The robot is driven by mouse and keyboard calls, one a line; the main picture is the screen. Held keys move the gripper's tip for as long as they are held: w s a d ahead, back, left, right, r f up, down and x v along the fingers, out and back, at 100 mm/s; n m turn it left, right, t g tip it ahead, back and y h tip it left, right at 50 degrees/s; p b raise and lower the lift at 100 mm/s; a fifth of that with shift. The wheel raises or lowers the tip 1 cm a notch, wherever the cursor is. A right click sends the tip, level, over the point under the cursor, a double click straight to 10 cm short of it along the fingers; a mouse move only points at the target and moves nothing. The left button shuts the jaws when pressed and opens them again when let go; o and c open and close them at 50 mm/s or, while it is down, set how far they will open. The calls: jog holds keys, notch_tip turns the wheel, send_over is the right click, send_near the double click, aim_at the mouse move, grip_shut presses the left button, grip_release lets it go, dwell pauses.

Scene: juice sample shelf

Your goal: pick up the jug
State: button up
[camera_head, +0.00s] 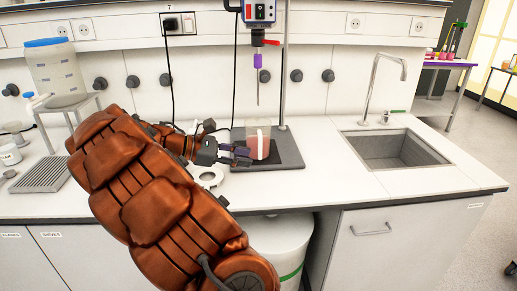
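The jug (265,148) is a clear vessel with reddish liquid in its lower part and a pale upright strip on its side. It stands upright on the dark base plate (287,150) of a stirrer stand. My gripper (244,155) is just left of the jug at about its lower half, with its fingers pointing right toward it. The fingertips are very near the jug's left side. I cannot tell whether they touch it or how far apart the fingers are. My arm covers part of the counter to the left.
A stirrer (258,12) with a thin vertical shaft hangs above the jug on a metal rod. A white ring-shaped item (206,177) lies below my gripper. A sink (390,149) with a tall tap (375,80) is at right. The counter between is clear.

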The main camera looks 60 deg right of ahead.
aim_at(260, 144)
jog(key=w+d+f+n+h, duration=0.1)
jog(key=w+d, duration=0.1)
jog(key=w+d+f+n+g+h+b, duration=0.1)
jog(key=w+d, duration=0.2)
jog(key=w+d+f+n+h+b, duration=0.1)
jog(key=w+d, duration=0.1)
jog(key=shift+w+d+f+n+g, duration=0.35)
jog(key=shift+w+n+g, duration=0.05)
jog(key=shift+x, duration=3.9)
jog(key=shift+a+r, duration=0.15)
grip_shut()
